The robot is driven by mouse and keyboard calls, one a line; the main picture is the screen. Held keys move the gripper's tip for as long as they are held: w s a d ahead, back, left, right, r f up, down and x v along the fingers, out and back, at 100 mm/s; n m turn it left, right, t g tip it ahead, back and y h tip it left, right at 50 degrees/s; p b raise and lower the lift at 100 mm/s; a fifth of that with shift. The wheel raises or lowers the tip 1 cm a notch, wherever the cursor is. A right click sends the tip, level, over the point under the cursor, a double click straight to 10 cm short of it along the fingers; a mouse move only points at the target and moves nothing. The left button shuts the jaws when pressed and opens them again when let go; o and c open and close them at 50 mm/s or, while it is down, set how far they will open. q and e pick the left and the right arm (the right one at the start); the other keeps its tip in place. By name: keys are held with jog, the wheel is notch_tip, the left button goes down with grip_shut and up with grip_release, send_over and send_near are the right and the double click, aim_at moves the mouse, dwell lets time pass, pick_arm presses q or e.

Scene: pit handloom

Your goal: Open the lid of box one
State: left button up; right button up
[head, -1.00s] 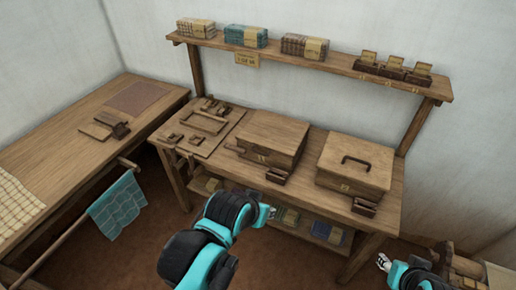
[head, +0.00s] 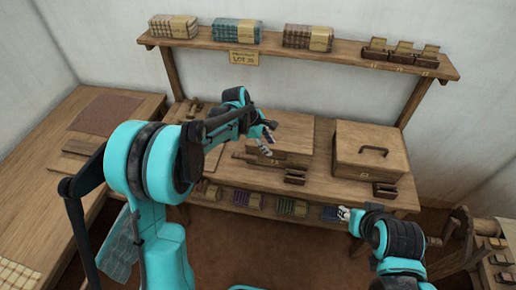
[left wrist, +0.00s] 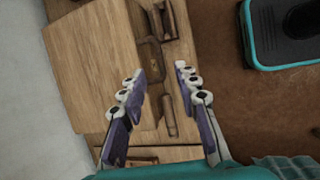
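Two closed wooden boxes stand on the bench: a left box (head: 287,131), partly covered by my left arm and gripper, and a right box (head: 358,154) with a dark handle on its lid. I cannot read which is box one. My left gripper (head: 267,140) is over the front left part of the left box. In the left wrist view its fingers (left wrist: 160,72) are apart and empty, with wooden surfaces (left wrist: 88,62) and small wooden parts below; contact is not visible. My right gripper (head: 345,213) is low before the bench's front edge; its opening is too small to tell.
Small dark wooden holders (head: 296,176) (head: 385,190) stand before the boxes. A shelf (head: 280,52) with cloth bundles runs above. Bundles lie on the lower shelf. A side table (head: 40,165) is at left, and a wooden rack (head: 462,240) at right.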

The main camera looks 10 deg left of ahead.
aim_at(278, 158)
pick_arm(q)
jog(key=b+x, duration=0.2)
jog(key=x, duration=0.6)
jog(key=shift+w+f, duration=0.2)
jog(key=shift+f, duration=0.05)
grip_shut()
